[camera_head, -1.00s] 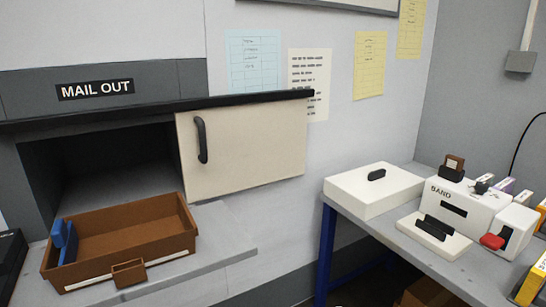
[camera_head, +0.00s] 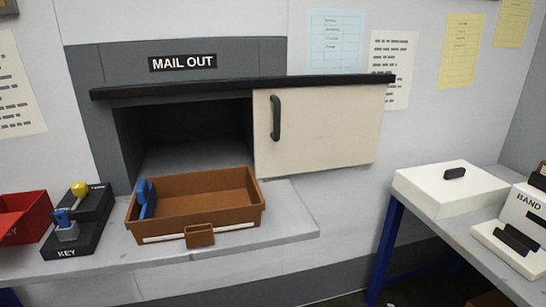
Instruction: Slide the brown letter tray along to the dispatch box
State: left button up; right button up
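The brown letter tray (camera_head: 225,184) sits on the grey shelf in front of the MAIL OUT opening. A blue piece (camera_head: 147,199) stands inside it at its left end. A small brown block (camera_head: 199,236) is at the middle of its front wall, beside a white strip. The open MAIL OUT hatch (camera_head: 190,130) is dark inside; its cream door (camera_head: 325,125) with a black handle stands to the right. I see nothing labelled as a dispatch box. Neither of my grippers is in the view.
A black KEY holder (camera_head: 86,238) with blue and yellow pieces stands left of the tray. A red box (camera_head: 22,216) is at the far left. The shelf (camera_head: 290,215) is bare right of the tray. A table at the right bears a white box (camera_head: 450,186) and a BAND unit (camera_head: 527,212).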

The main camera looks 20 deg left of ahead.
aim_at(196, 206)
jog(key=i+j+u, duration=0.3)
jog(key=u, duration=0.15)
jog(key=i+u, duration=0.45)
jog(key=i+j+u, duration=0.2)
jog(key=k, duration=0.1)
